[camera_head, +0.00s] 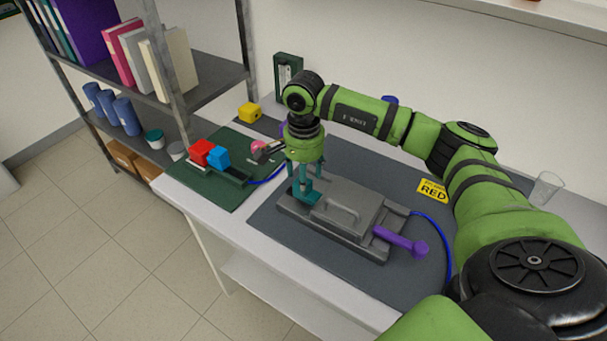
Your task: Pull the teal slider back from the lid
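The teal slider (306,193) is at the left end of the grey rig (369,242). The grey lid (349,209), with a raised handle, lies flat on the rig to the right of the slider. My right arm reaches in from the right, and my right gripper (306,178) points down at the slider. Teal parts overlap at its tip, so I cannot tell fingers from slider, or whether it grips. My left gripper is not in view.
A purple lever (401,241) sticks out at the rig's right side. A blue hose (440,238) curves beside it. A green mat (205,186) holds red (202,152) and blue (218,157) blocks. A yellow sign (432,191) and a clear cup (546,188) stand right.

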